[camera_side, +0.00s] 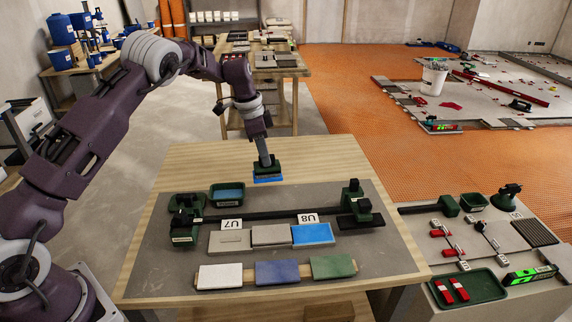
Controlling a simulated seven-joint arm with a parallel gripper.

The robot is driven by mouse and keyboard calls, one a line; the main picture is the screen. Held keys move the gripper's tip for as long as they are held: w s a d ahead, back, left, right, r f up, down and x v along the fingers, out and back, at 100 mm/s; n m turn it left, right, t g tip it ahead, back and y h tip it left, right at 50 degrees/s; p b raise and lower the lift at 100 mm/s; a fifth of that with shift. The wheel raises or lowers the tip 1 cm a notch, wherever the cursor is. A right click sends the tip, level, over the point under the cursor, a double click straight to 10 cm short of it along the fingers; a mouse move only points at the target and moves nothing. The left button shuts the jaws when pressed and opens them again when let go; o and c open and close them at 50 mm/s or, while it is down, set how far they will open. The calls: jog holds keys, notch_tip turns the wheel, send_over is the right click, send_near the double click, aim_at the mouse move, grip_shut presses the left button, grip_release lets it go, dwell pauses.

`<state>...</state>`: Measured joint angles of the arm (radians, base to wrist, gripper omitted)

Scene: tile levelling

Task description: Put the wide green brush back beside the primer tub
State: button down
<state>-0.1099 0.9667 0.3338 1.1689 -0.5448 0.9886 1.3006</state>
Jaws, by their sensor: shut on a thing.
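The wide green brush (267,169) has a dark green body, a pale label strip and blue along its lower edge. My gripper (265,159) is shut on it from above and holds it over the far part of the wooden table (190,157). The primer tub (227,192) is a dark green tray with blue inside, standing on the grey mat (165,245) to the left of the brush and nearer the camera. The brush appears apart from the tub. Its exact height above the table is hard to tell.
A dark rail (275,213) crosses the mat between green-based holders. Grey tiles and a blue-coated tile (312,234) lie in front of it, near labels U7 and U8. White, blue and green samples (333,266) lie at the front. A second bench (495,300) stands right.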

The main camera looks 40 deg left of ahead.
aim_at(263, 178)
jog(key=shift+a+m, duration=0.3)
jog(key=shift+a, duration=0.1)
jog(key=shift+f, duration=0.3)
jog(key=shift+s+a+x, duration=0.1)
jog(key=shift+s+x, duration=0.05)
jog(key=shift+x, duration=0.75)
jog(key=shift+s+a+x, duration=0.1)
jog(key=shift+a+x, duration=0.05)
jog(key=shift+x, duration=0.7)
jog(key=shift+s+a+x, duration=0.1)
jog(key=shift+s+x, duration=0.05)
jog(key=shift+x, duration=0.75)
jog(key=shift+s+a+x, duration=0.1)
jog(key=shift+x, duration=0.7)
jog(key=shift+s+a+x, duration=0.1)
jog(key=shift+s+x, duration=0.05)
jog(key=shift+x, duration=0.6)
jog(key=c, duration=0.9)
grip_release()
jog(key=shift+f, duration=0.1)
jog(key=v, duration=0.5)
jog(key=w+d+v, duration=0.1)
jog(key=v, duration=0.2)
jog(key=shift+w, duration=0.1)
